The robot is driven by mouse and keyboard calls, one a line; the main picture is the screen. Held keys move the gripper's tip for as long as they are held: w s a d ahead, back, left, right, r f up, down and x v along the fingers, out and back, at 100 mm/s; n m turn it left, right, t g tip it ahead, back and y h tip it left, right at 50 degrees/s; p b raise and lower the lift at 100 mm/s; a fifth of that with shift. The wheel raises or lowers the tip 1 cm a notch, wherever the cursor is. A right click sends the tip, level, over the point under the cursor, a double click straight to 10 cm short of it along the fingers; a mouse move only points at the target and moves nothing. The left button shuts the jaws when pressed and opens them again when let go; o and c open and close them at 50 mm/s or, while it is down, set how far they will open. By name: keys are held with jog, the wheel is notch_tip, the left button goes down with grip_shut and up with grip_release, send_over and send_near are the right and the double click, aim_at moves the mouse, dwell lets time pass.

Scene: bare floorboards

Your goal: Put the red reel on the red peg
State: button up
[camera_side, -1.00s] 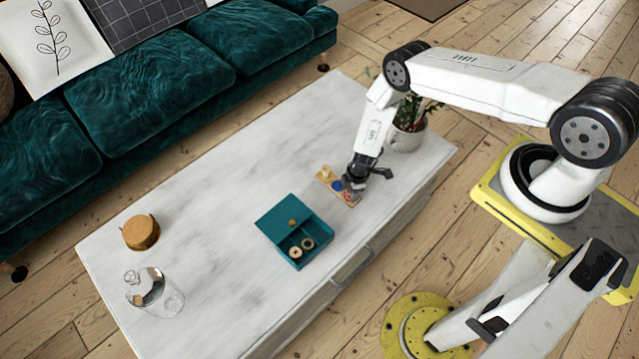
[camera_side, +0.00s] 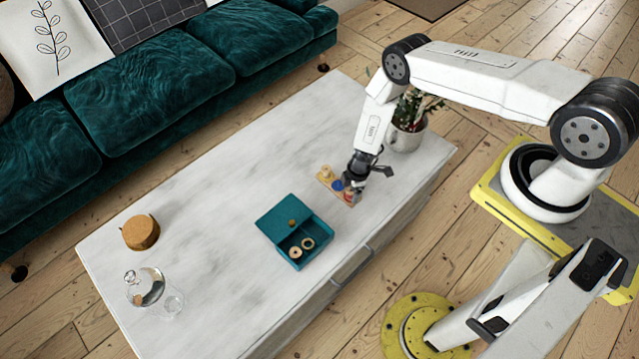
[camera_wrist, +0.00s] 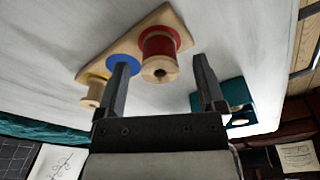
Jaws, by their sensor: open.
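The wooden peg board (camera_side: 325,182) lies on the marble table, below and left of my gripper (camera_side: 360,184). In the wrist view, the red reel (camera_wrist: 160,42) stands upright at one end of the board (camera_wrist: 122,42), over where a peg would be; the peg is hidden. A blue disc (camera_wrist: 122,63) is at the board's middle, partly behind a finger. A yellow reel (camera_wrist: 92,92) stands at the other end. My gripper (camera_wrist: 165,70) is open and its fingers hold nothing. The red reel shows between the fingers, apart from both.
A teal box (camera_side: 268,224) with two small wooden rings inside stands left of the board. A potted plant (camera_side: 408,138) is close behind my gripper. A glass jar (camera_side: 150,290) and a round cork-coloured block (camera_side: 140,232) stand far left. The table's middle is clear.

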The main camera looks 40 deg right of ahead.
jog(key=shift+r, duration=2.95)
jog(key=w+a+r+m+t, duration=0.1)
jog(key=w+r+m, duration=0.1)
jog(key=r, duration=1)
jog(key=w+a+r+m, duration=0.2)
jog(key=r+m, duration=0.1)
jog(key=r, duration=0.9)
jog(key=s+r+m, duration=0.3)
jog(key=s+r, duration=0.3)
jog(key=r, duration=0.3)
jog(key=s+r+m+h, duration=0.1)
jog(key=s+r+m, duration=0.3)
jog(key=s+r, duration=0.3)
notch_tip(320, 180, up, 3)
jog(key=shift+s+f+t, duration=0.1)
jog(key=shift+s+t, duration=0.2)
jog(key=shift+t, duration=0.1)
